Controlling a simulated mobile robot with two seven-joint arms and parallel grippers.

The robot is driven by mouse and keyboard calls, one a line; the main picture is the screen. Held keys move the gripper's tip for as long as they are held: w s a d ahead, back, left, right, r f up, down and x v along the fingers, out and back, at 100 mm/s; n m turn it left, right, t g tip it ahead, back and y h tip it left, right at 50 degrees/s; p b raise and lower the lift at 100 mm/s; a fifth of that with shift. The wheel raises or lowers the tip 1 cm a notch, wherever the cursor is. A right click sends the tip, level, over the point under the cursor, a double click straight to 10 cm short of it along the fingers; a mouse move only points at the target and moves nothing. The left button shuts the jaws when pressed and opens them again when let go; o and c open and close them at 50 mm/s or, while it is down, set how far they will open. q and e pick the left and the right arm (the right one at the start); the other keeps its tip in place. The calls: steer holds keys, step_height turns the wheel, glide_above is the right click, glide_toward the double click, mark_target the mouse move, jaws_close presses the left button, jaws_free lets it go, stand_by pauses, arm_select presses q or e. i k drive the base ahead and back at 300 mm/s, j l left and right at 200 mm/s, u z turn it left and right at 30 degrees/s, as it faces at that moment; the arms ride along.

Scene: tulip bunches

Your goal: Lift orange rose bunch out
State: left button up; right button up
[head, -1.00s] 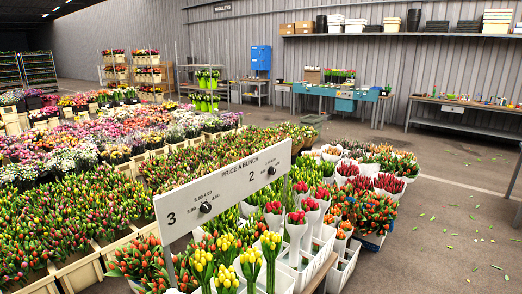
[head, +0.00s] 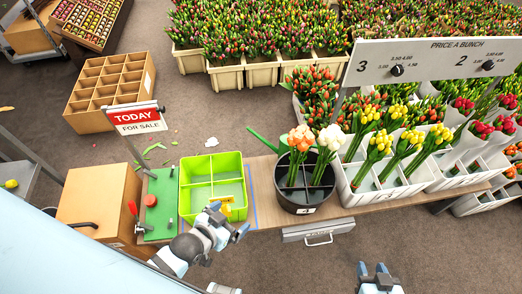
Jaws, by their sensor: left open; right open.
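The orange rose bunch (head: 300,142) stands upright in a round dark bucket (head: 300,209) on the wooden bench, with its stems inside. A white bunch (head: 329,140) stands beside it in the same bucket. My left gripper (head: 229,218) is open and empty, in front of the green divided crate (head: 241,170), to the left of and nearer than the bucket. My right gripper (head: 374,268) is open and empty at the bottom of the view, well below and to the right of the bucket.
White divided bins (head: 372,196) with yellow tulips stand right of the bucket. A "TODAY FOR SALE" sign (head: 137,118) stands over a green board (head: 157,209) at left. The price board (head: 440,58) hangs over the bins. The floor before the bench is clear.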

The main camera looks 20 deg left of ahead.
mark_target(302, 137)
steer(key=k+j+u, duration=0.1)
steer(key=u, duration=0.25)
steer(key=j+u, duration=0.25)
steer(key=i+j+u, duration=0.25)
steer(key=j, duration=0.2)
steer(key=k+j, duration=0.05)
steer(key=k, duration=0.05)
